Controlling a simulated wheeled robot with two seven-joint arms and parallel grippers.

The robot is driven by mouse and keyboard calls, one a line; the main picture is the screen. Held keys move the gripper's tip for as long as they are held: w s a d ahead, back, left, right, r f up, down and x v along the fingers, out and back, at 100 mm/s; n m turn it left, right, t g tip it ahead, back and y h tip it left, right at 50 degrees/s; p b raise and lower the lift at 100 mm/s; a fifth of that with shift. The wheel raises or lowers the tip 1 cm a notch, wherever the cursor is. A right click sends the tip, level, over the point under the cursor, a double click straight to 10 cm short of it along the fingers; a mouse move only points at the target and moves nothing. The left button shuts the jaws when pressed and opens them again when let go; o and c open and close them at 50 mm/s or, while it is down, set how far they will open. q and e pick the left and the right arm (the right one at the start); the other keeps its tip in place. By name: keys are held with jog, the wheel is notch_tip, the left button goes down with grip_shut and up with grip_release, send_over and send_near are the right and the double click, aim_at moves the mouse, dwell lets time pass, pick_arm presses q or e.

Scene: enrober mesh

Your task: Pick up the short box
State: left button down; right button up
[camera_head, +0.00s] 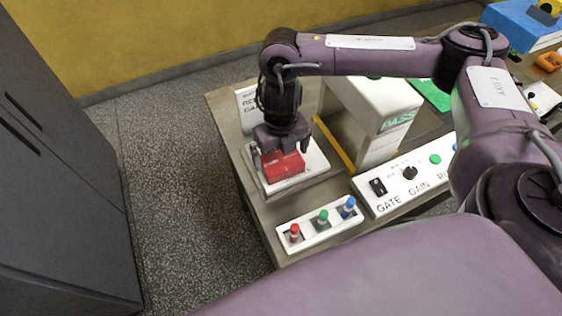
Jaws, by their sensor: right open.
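A short red box (284,168) lies on a white tray (317,163) at the left end of the table. My right gripper (279,154) points down over the box, with its open fingers at the box's left and right. I cannot tell whether the fingers touch it. The gripper hides part of the box's top and back. My left gripper is not in view.
A control panel (390,204) with a switch and knobs lies nearer. A white rack (310,236) of red, green and blue-capped items sits at the front edge. A sign (246,110) stands behind.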

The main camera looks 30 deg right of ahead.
notch_tip(320, 180, down, 2)
jog(key=shift+f, duration=0.35)
jog(key=shift+c, duration=1.1)
jog(key=c, duration=0.7)
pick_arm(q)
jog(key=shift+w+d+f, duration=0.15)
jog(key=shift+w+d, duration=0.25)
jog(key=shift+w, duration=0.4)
pick_arm(e)
jog(key=shift+o, duration=0.2)
jog(key=shift+r, duration=0.15)
